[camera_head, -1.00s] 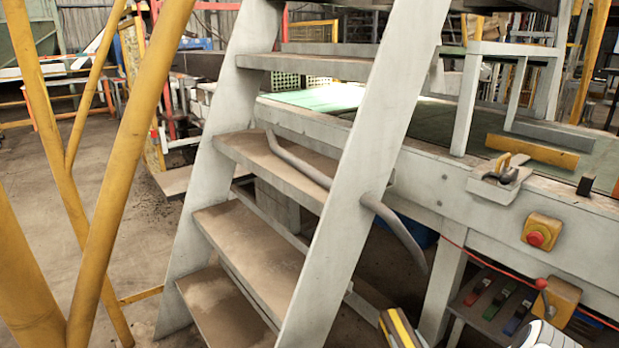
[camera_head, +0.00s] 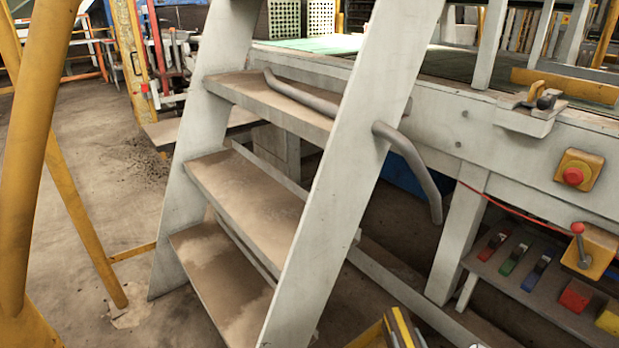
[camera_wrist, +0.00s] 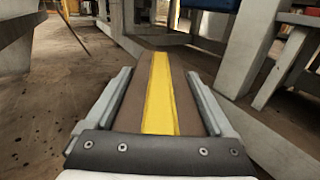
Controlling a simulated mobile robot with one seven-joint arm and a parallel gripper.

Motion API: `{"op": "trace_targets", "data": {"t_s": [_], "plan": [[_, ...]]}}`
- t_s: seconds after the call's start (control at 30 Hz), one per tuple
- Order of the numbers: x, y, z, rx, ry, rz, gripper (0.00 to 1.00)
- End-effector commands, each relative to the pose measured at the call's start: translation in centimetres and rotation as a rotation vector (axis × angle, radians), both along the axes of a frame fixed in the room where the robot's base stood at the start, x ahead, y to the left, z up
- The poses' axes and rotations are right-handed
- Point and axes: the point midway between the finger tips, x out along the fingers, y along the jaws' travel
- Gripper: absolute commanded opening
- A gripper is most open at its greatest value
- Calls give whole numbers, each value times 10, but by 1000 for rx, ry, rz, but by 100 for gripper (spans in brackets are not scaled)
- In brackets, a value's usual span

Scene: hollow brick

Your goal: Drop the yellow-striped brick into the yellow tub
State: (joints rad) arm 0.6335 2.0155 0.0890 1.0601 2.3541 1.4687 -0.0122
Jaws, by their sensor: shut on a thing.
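The yellow-striped brick (camera_wrist: 161,95) is brown with a yellow band along its top. It fills the space between the two grey fingers of my gripper (camera_wrist: 158,74) in the wrist view. My gripper is shut on it and holds it level, pointing away from the wrist. The brick's end also shows at the bottom edge of the head view (camera_head: 401,325), right of the ladder's foot; the rest is cut off.
White steps (camera_head: 250,200) stand close in the middle. Yellow posts (camera_head: 40,150) rise at left. A white bench (camera_head: 470,125) carries a red button (camera_head: 573,176); below, a shelf (camera_head: 530,295) holds coloured items. Bare floor (camera_head: 110,185) lies between posts and steps.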

Motion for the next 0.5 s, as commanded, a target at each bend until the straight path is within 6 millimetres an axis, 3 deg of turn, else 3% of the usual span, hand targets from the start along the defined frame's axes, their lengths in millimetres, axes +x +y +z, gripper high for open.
{"op": "trace_targets", "data": {"t_s": [0.17,0.5], "plan": [[2,-1,-6,-2,-9,0,0],[2,-1,-41,-3,-9,0,0]]}}
